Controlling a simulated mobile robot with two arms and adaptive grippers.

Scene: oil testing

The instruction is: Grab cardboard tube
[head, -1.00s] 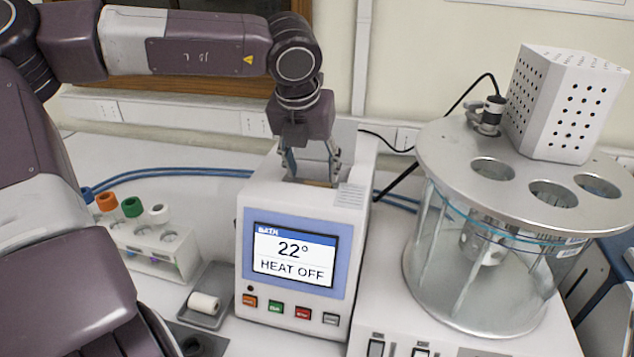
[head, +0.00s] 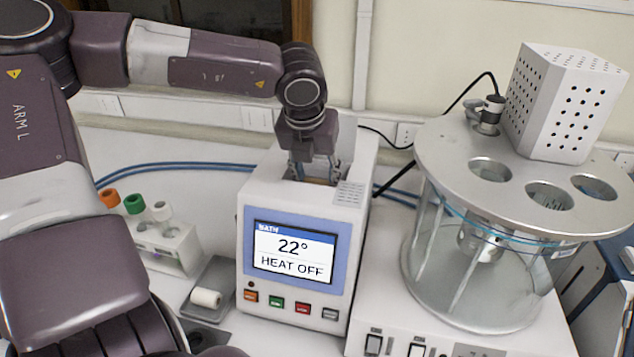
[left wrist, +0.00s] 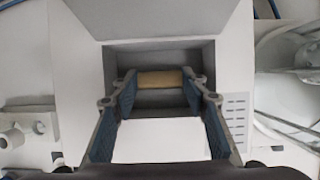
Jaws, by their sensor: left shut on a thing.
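The tan cardboard tube (left wrist: 161,79) lies crosswise in the recess in the top of the white bath unit (head: 255,196). In the left wrist view it sits between the two fingertips of my left gripper (left wrist: 160,84), which is shut on it by its ends. In the head view my left gripper (head: 315,176) points down into the recess, and only a sliver of the tube (head: 318,182) shows between the fingers. The unit's screen (head: 293,252) reads 22° and HEAT OFF. My right gripper is not in view.
A white roll (head: 206,298) lies on a grey tray (head: 222,275) left of the unit. A rack (head: 183,250) with capped tubes stands farther left. A glass bath with a round metal lid (head: 450,165) stands close on the right.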

